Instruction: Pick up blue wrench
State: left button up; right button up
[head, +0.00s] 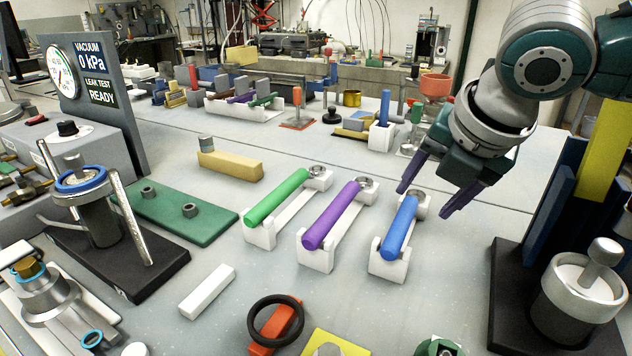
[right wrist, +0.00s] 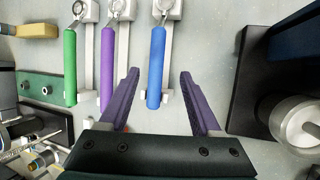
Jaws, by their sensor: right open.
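The blue wrench (head: 399,227) lies in a white cradle on the bench, its ring end at the back. It also shows in the right wrist view (right wrist: 156,66), where its blue handle appears in the gap between my fingers, nearer the left finger. My right gripper (head: 427,198) has purple fingers, is open and empty, and hangs above and just right of the wrench's ring end; it also shows in the wrist view (right wrist: 158,78). A purple wrench (head: 331,214) and a green wrench (head: 277,197) lie in similar cradles to the left. My left gripper is out of view.
A black stand with a steel cylinder (head: 580,290) stands to the right. A green plate (head: 180,213), a white block (head: 207,290) and a black ring (head: 275,320) on an orange piece lie left and in front. Bare bench lies right of the blue wrench.

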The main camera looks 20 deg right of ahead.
aim_at(408, 216)
jog(key=x, duration=0.2)
jog(key=b+x, duration=0.1)
jog(key=x, duration=0.3)
jog(key=shift+w+a, duration=0.25)
jog(key=shift+w+d+f+b, duration=0.1)
jog(key=shift+w+f+b, duration=0.1)
jog(key=shift+f+b, duration=0.1)
jog(key=shift+f, duration=0.25)
jog(key=shift+c, duration=0.3)
jog(key=c, duration=0.3)
grip_shut()
